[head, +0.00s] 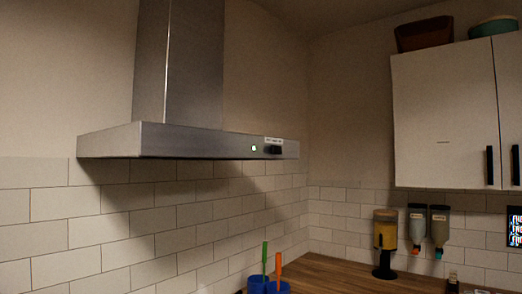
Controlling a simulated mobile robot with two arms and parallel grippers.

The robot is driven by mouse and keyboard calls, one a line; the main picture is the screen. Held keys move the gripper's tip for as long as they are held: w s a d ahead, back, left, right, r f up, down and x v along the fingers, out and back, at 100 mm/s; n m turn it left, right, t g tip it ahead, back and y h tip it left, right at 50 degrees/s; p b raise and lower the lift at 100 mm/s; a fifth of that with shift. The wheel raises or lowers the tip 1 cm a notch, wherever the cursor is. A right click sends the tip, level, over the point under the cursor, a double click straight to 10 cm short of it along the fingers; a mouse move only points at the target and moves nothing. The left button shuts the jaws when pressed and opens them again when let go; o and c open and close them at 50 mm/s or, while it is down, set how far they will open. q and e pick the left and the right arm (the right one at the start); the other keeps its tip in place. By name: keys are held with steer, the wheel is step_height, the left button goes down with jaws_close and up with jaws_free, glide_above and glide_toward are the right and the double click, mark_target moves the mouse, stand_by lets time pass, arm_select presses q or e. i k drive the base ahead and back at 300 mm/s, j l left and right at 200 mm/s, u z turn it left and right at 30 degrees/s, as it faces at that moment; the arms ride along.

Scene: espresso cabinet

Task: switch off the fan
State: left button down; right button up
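The fan is a steel range hood (110,141) on the left wall, with a tall chimney (180,65) above it. On its front edge, toward the right end, a small light (254,148) glows greenish white. Just right of the light is a dark knob or switch (273,150) under a small white label (274,140) whose text is too small to read. Neither of my grippers shows in the head view.
White wall cabinets (440,115) with dark handles hang at the right, with a brown basket (424,34) and a teal bowl (494,27) on top. Below, a wooden counter (345,275) holds blue cups (257,284) with utensils and a yellow dispenser (385,235). Space before the hood looks clear.

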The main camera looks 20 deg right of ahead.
mark_target(275, 149)
steer(key=i+l+u, duration=0.1)
steer(key=l, duration=0.75)
steer(key=i+l+u, duration=0.1)
steer(key=l, duration=0.75)
steer(key=l+u, duration=0.1)
steer(key=l, duration=0.75)
steer(key=i, duration=0.05)
